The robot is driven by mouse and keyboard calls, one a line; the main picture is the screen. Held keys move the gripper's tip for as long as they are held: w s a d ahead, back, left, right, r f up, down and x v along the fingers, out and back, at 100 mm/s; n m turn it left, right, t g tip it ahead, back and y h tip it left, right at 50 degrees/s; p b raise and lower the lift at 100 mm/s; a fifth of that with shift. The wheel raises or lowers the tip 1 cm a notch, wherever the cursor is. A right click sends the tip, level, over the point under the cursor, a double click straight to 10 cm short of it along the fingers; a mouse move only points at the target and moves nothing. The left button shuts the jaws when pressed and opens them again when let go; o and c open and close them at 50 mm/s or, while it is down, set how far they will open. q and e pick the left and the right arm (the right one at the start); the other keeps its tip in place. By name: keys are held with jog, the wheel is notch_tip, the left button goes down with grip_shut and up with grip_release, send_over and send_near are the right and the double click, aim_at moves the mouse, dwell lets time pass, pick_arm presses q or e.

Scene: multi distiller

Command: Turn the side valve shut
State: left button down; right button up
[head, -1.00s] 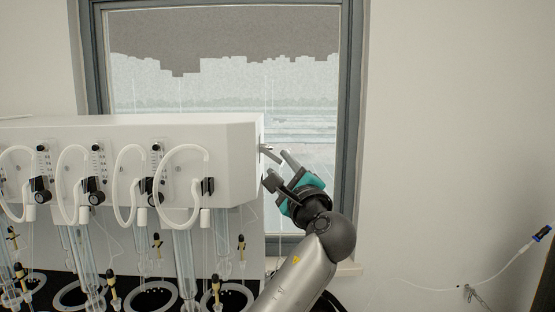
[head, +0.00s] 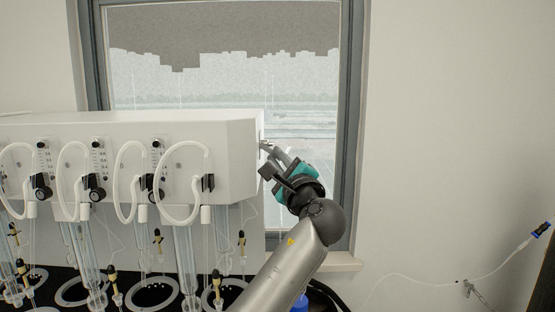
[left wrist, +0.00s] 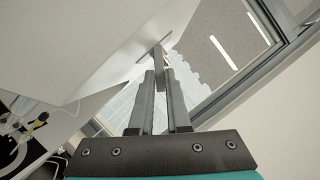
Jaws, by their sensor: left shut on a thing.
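The side valve (head: 264,146) is a small metal lever on the right end face of the white distiller housing (head: 226,158). In the left wrist view the valve's lever (left wrist: 158,53) stands out from the white wall on a narrow plate, and its outer end is between my fingertips. My left gripper (head: 274,158) is at the valve, to the right of the housing, with its fingers closed on the lever. It also shows in the left wrist view (left wrist: 162,84). In the head view the fingers hide part of the lever. My right gripper is not in view.
The distiller's front carries several white hoses, black knobs (head: 96,194) and glass tubes (head: 188,250). A window (head: 300,100) is behind the valve. A thin clear tube with a blue end (head: 541,230) is at the far right. Right of the arm is open wall.

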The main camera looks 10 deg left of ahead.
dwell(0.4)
pick_arm(q)
jog(key=m+p, duration=0.1)
jog(key=m, duration=0.1)
jog(key=m+t+h+p, duration=0.1)
jog(key=a+f+m+t+p, duration=0.1)
jog(key=m, duration=0.1)
jog(key=shift+s+m+p, duration=0.1)
jog(key=shift+m+p, duration=0.2)
jog(key=shift+p, duration=0.05)
jog(key=c, duration=0.9)
grip_release()
jog(key=shift+f, duration=0.1)
